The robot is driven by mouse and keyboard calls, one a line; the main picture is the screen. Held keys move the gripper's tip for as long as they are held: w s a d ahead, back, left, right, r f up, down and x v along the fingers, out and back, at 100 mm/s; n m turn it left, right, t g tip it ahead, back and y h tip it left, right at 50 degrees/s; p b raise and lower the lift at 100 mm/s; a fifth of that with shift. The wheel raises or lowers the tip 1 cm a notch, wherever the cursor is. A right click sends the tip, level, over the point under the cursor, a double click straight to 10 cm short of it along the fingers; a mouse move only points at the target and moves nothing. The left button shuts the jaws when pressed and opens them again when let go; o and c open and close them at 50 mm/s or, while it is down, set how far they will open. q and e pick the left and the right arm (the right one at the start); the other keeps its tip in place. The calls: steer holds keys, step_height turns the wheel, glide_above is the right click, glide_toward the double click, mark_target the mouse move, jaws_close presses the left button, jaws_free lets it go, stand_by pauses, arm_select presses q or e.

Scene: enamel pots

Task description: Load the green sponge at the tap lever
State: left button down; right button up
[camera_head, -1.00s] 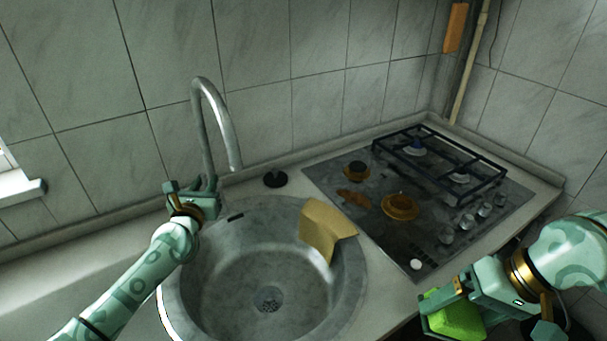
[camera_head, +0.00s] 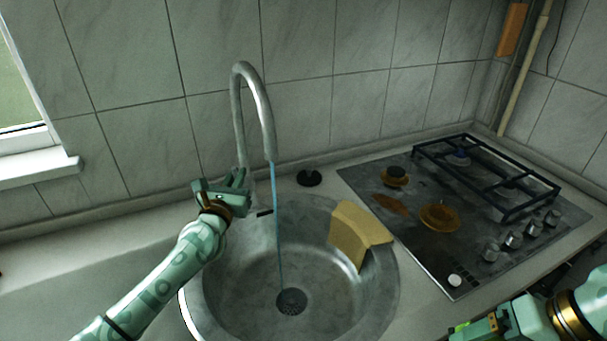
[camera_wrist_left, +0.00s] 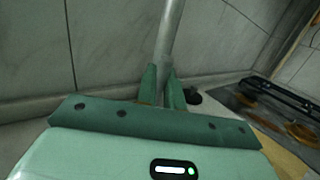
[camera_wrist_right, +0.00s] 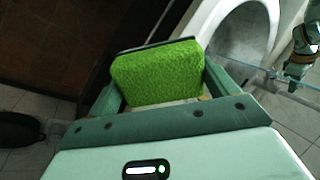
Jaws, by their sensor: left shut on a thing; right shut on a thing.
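The tap (camera_head: 262,107) stands at the back of the round sink (camera_head: 312,312), and a thin blue stream of water (camera_head: 277,225) runs from its spout to the drain. My left gripper (camera_head: 238,180) is at the tap's base, its fingers shut on the tap lever, which they mostly hide. In the left wrist view my fingers (camera_wrist_left: 162,85) close in front of the tap's column (camera_wrist_left: 167,35). My right gripper (camera_wrist_right: 160,85) is shut on the green sponge (camera_wrist_right: 155,72), which has a dark layer along its far edge. In the head view only a sliver of the sponge shows at the lower right.
A yellow cloth (camera_head: 357,235) hangs over the sink's right rim. A black plug (camera_head: 309,178) lies behind the sink. A stained hob (camera_head: 420,195) with a dark grate (camera_head: 490,170) and knobs is to the right. The counter left of the sink is clear.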

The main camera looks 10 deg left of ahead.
arm_select(q)
steer(key=c, duration=1.7)
jaws_free()
steer(key=s, duration=0.4)
steer(key=s+f, duration=0.1)
steer(key=s, duration=0.3)
steer(key=s+p, duration=0.1)
steer(key=s, duration=0.3)
steer(key=shift+d+f, duration=0.2)
steer(key=shift+d, duration=0.15)
arm_select(e)
steer(key=shift+r, duration=0.75)
